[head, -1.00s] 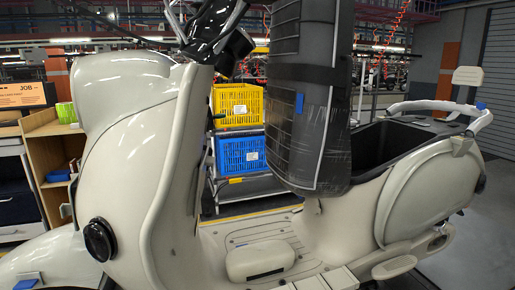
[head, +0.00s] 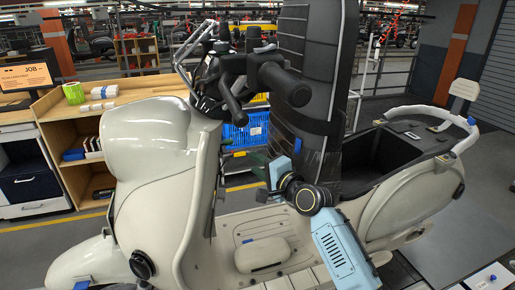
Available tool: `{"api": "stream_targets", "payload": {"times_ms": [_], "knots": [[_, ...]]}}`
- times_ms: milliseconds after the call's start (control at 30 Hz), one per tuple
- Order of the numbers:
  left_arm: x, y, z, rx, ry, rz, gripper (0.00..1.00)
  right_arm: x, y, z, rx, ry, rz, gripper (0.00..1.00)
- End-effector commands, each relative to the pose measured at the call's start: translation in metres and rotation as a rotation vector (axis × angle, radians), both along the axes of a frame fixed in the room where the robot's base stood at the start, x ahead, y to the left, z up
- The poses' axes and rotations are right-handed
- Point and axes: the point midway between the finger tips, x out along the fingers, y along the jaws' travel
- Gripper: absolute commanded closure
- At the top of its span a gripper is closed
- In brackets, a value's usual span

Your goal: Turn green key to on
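The cream scooter (head: 150,160) fills the middle of the head view, with its dark handlebars (head: 255,72) at the top. I cannot make out the green key; the ignition area is hidden or too small to tell. My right gripper (head: 260,168) is behind the front shield, left of my light blue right arm, below the handlebars and above the footboard. It is small, dark and partly hidden, so its fingers cannot be read. My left gripper is not in view.
A tall black padded column (head: 312,75) stands behind the scooter's middle. The open seat compartment (head: 375,165) is at right. A blue crate (head: 240,132) sits behind. A wooden shelf (head: 100,105) with a green cup (head: 74,93) and a monitor (head: 27,76) are at left.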

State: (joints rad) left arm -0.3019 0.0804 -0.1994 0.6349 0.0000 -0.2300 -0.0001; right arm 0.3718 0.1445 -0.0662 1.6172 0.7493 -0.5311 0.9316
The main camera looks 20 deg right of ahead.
Motion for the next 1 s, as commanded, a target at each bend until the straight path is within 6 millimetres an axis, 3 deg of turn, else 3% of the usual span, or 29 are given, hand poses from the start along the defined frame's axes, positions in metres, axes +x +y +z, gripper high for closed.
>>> {"api": "stream_targets", "payload": {"times_ms": [267,500,1000], "knots": [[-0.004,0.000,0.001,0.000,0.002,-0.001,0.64,0.021,0.006,0.006,0.020,-0.005,-0.003,0.65],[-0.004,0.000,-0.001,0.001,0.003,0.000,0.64,0.055,0.019,0.005,0.018,-0.005,-0.003,0.65],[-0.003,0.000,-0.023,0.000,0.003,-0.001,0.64,0.114,0.041,-0.001,0.016,-0.005,-0.001,0.65]]}}
